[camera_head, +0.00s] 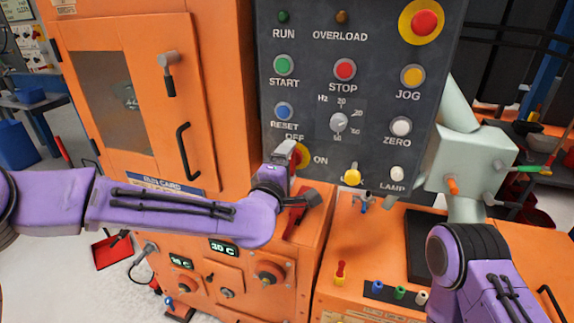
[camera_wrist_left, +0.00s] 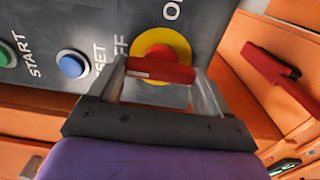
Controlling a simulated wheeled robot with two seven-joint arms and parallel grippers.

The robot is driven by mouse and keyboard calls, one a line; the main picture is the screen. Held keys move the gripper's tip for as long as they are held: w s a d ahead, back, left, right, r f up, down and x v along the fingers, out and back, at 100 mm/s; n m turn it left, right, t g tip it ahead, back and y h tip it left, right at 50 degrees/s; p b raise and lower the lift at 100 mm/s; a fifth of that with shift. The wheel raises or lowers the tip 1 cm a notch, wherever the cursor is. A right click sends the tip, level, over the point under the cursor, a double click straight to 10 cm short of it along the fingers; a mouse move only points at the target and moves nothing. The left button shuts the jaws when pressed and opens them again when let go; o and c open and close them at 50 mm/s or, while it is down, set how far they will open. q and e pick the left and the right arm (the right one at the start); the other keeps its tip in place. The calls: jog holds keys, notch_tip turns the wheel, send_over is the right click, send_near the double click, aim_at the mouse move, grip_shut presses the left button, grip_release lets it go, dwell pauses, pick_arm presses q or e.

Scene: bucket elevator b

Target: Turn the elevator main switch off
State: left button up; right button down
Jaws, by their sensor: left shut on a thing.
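The main switch is a red handle (camera_wrist_left: 160,70) on a round yellow plate (camera_wrist_left: 177,42), low on the grey control panel (camera_head: 320,110). OFF is printed at its upper left and ON at its right in the head view, where a strip of the yellow plate (camera_head: 303,154) shows beside my gripper. My left gripper (camera_head: 287,156) is at the switch and shut on the red handle, with one finger at each end of it in the left wrist view (camera_wrist_left: 160,80). I cannot tell which label the handle points to. My right gripper is outside both views; only part of its arm shows.
The blue reset button (camera_head: 284,111) is just above the switch. A yellow knob (camera_head: 352,175) and the lamp button (camera_head: 397,173) are to the right. A red lever (camera_head: 296,213) stands below my left gripper. An orange cabinet door (camera_head: 140,100) is at the left.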

pick_arm(q)
jog(key=o, duration=1)
jog(key=b+v, duration=0.2)
jog(key=v, duration=0.8)
jog(key=shift+s+a, duration=0.1)
jog(key=shift+s, duration=0.2)
